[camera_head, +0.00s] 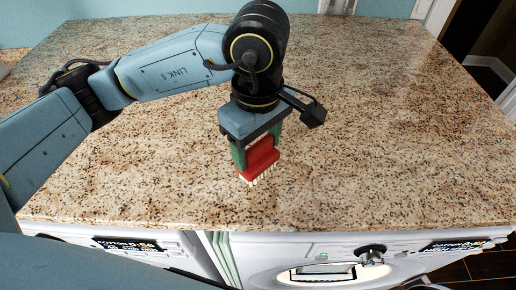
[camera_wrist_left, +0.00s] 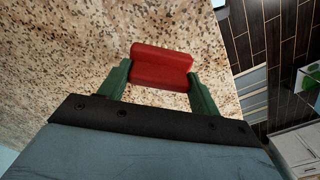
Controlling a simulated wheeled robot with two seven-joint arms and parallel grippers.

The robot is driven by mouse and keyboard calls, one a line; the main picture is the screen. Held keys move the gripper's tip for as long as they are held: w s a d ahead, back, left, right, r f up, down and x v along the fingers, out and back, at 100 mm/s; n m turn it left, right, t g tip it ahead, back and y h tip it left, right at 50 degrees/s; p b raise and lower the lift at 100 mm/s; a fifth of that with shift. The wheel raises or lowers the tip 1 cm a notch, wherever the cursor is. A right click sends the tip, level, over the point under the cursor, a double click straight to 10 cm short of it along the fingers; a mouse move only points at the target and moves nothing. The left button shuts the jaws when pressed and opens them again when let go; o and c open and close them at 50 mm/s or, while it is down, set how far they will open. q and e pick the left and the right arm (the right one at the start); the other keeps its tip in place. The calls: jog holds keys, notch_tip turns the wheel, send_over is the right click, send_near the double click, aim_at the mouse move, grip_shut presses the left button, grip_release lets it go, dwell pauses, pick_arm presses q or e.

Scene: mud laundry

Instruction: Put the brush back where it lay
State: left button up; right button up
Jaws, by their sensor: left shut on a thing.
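The red brush (camera_head: 262,158) with pale bristles is held in my left gripper (camera_head: 256,150), bristles pointing down towards the granite worktop (camera_head: 400,130). It is over the front middle part of the worktop. I cannot tell whether the bristles touch the surface. In the left wrist view the red brush (camera_wrist_left: 161,67) sits between the two green fingers of my left gripper (camera_wrist_left: 160,85), which is shut on it. My right gripper is in neither view.
The worktop is bare to the right and behind the brush. Its front edge lies just nearer than the brush, above two white washing machines (camera_head: 300,245). A blue wall (camera_head: 120,8) runs along the back.

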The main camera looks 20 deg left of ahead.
pick_arm(q)
notch_tip(320, 180, down, 2)
jog(key=shift+f, duration=0.25)
jog(key=o, duration=1)
jog(key=shift+w, duration=0.1)
jog(key=shift+c, duration=0.2)
notch_tip(320, 180, up, 12)
jog(key=shift+r+b, duration=0.1)
jog(key=shift+b, duration=0.6)
